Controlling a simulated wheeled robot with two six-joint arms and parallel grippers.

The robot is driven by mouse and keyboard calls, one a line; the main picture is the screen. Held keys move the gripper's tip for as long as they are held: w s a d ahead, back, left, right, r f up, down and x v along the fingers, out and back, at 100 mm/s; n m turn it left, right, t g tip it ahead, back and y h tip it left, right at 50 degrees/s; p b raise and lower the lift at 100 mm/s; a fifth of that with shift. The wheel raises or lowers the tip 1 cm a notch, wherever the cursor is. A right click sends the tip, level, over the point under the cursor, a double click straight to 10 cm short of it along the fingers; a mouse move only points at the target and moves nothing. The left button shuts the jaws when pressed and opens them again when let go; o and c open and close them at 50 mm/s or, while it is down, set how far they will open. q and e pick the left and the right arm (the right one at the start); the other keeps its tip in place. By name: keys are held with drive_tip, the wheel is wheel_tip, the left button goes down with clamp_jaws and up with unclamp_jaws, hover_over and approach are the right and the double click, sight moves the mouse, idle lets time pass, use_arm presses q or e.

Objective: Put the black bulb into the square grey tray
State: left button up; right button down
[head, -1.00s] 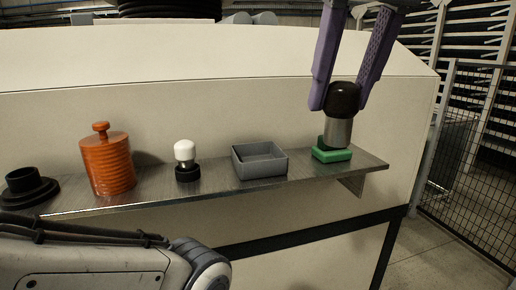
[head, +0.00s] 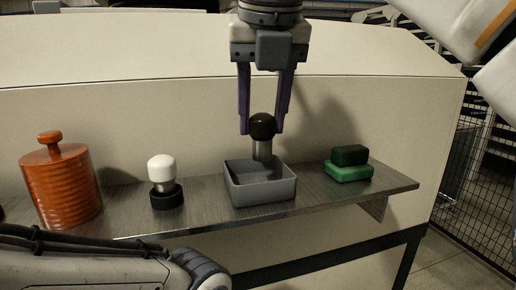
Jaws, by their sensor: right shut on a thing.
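The black bulb (head: 262,127) has a dark round top and a grey metal lower part. My right gripper (head: 262,130) is shut on its dark top, one purple finger on each side, and holds it upright. The square grey tray (head: 262,190) stands on the metal shelf, open side up. The bulb is over the tray's back part, its lower end level in the picture with the back rim. I cannot tell whether it touches the tray. My left arm shows at the lower left, but its gripper is out of view.
On the shelf (head: 215,213), a white bulb in a black base (head: 167,196) and an orange ribbed jar (head: 62,185) stand left of the tray. A green block (head: 348,172) with a dark green piece (head: 350,155) on top lies to the right. A wall rises behind.

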sight(257, 148)
drive_tip(key=shift+w+a+f, duration=0.25)
drive_tip(key=shift+w+a, duration=0.05)
drive_tip(key=shift+f+b, duration=0.5)
drive_tip(key=shift+f, duration=1.6)
drive_tip(key=shift+c, duration=2.2)
unclamp_jaws()
drive_tip(key=shift+f, duration=0.1)
drive_tip(key=p+v, duration=0.4)
drive_tip(key=v, duration=0.8)
